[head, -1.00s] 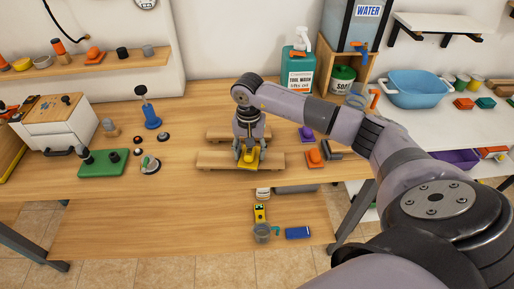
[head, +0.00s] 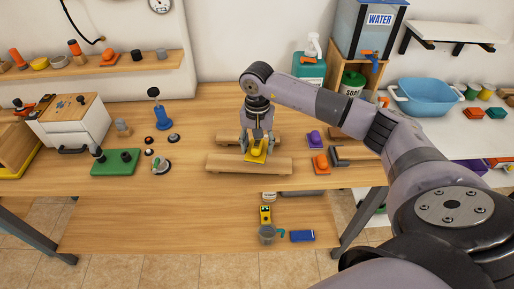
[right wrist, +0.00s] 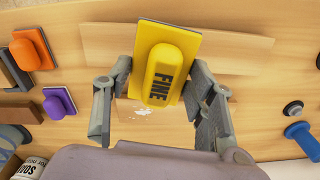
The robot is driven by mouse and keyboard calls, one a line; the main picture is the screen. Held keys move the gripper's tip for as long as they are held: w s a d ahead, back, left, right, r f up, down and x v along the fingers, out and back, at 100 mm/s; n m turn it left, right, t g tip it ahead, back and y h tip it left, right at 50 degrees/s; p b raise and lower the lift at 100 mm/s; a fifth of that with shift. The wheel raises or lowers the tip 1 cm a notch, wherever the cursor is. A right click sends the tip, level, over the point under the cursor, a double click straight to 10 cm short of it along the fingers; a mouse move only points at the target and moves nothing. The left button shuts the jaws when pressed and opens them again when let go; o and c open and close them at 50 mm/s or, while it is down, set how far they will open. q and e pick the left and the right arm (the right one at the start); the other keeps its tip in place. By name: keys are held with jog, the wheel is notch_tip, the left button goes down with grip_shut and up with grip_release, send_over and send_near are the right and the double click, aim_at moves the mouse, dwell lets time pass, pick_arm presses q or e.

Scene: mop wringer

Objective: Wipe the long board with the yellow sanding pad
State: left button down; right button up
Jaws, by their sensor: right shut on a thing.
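The yellow sanding pad (head: 255,153), marked FINE, is in my right gripper (head: 257,144). In the right wrist view the fingers (right wrist: 158,103) are on both sides of the pad's grip (right wrist: 165,72). The long board (head: 223,164) lies crosswise on the bench, and the pad is over its middle and far edge. I cannot tell whether the pad touches the board. In the right wrist view the long board (right wrist: 235,55) runs behind the pad. A shorter board (head: 227,138) lies behind it, partly hidden by the gripper; white specks (right wrist: 141,112) show near it. My left gripper is not in view.
A purple pad (head: 314,139), an orange pad (head: 321,163) and a dark grey object (head: 343,153) lie right of the boards. A green plate (head: 115,162) and a blue-based tool (head: 157,112) stand left.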

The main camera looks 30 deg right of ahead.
jog(key=shift+r, duration=0.35)
jog(key=shift+r, duration=0.1)
jog(key=shift+r+p, duration=0.8)
jog(key=shift+r, duration=0.65)
